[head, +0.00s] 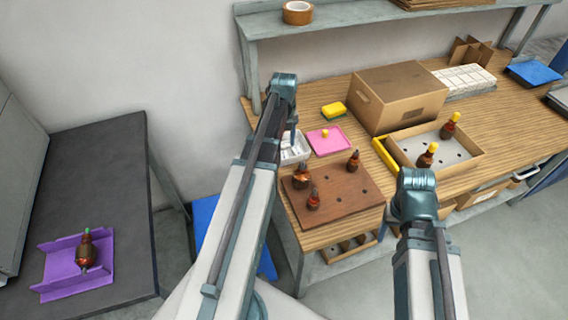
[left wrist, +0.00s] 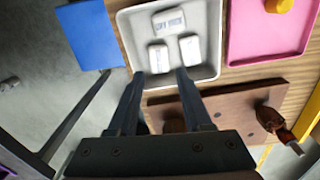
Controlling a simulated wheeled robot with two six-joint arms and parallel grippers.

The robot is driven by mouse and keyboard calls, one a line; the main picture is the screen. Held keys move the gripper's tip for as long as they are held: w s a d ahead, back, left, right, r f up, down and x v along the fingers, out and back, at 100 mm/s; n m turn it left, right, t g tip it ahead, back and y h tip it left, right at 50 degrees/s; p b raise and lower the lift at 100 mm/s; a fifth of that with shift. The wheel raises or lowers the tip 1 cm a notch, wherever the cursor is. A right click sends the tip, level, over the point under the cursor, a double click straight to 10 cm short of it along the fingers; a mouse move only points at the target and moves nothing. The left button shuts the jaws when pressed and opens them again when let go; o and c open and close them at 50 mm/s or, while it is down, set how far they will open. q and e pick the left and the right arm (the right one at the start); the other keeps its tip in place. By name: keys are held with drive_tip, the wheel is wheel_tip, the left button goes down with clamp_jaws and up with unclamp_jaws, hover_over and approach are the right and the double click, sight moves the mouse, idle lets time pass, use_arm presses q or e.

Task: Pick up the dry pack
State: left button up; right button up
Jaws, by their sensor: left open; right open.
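Several small white packs with dark print lie in a pale tray; in the left wrist view I see one upper pack (left wrist: 168,21), one lower left pack (left wrist: 158,58) and one lower right pack (left wrist: 190,49). The tray (left wrist: 212,42) also shows in the head view (head: 306,155). My left gripper (left wrist: 159,74) points down at the tray, open and empty, with its fingertips near the tray's near edge and the lower packs between and beyond them. In the head view it partly covers the tray (head: 292,138). My right arm's wrist shows at the lower right; its fingers are hidden.
A brown holed board (head: 345,200) with several brown bottles stands next to the tray. A purple holder (head: 65,270) sits on the dark left table.

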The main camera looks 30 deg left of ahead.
sight(284, 155)
use_arm(q)
drive_tip(key=shift+f+b, duration=2.75)
drive_tip(key=shift+f, duration=0.4)
drive_tip(key=shift+r, duration=0.1)
clamp_jaws()
